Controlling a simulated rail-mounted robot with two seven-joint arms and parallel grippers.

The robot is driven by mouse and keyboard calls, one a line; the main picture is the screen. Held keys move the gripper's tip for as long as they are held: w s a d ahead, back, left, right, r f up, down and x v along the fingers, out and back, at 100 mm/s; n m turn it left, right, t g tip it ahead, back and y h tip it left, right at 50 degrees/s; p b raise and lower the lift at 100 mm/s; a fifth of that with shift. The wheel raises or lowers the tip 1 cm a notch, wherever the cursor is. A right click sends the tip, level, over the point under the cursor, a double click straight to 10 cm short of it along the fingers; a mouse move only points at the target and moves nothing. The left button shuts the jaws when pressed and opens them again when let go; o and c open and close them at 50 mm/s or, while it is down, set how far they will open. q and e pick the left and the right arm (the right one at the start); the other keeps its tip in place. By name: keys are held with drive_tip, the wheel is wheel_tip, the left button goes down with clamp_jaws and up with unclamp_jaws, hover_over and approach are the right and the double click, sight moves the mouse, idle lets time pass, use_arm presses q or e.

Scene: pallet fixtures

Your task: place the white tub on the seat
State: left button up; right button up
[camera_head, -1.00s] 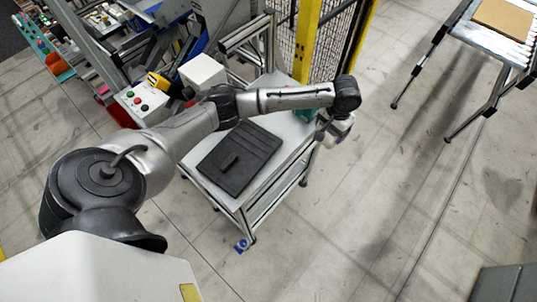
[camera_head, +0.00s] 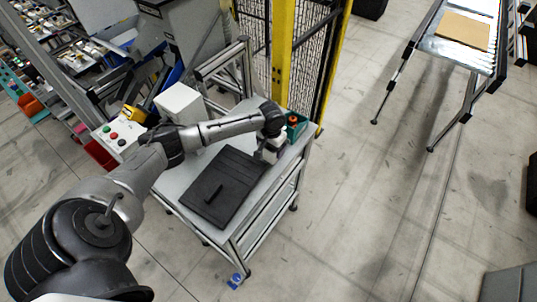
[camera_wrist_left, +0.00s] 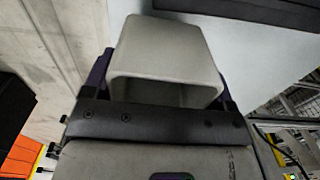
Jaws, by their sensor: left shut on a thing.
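In the wrist view my left gripper (camera_wrist_left: 165,100) is shut on the white tub (camera_wrist_left: 165,50), a square, open-ended, off-white box. In the head view the left gripper (camera_head: 268,154) is over the right part of the cart top, beside the right edge of a black board (camera_head: 232,176). The tub is too small and too covered by the wrist to make out clearly there. The black board lies flat on the cart and bears a small raised black block (camera_head: 214,195). I cannot tell which part is the seat. My right gripper is not in view.
The light grey cart top (camera_head: 175,184) has a green bin (camera_head: 296,127) at its back right. A white box (camera_head: 180,103) and a button panel (camera_head: 122,137) stand at its back left. A yellow post (camera_head: 295,60) and mesh fence rise behind.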

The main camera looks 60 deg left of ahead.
use_arm(q)
drive_tip(key=shift+f, duration=1.7)
drive_tip(key=shift+f, duration=0.1)
drive_tip(key=o, duration=0.9)
drive_tip(key=shift+c, duration=0.2)
wheel_tip(320, 180, up, 12)
drive_tip(key=shift+p, duration=0.3)
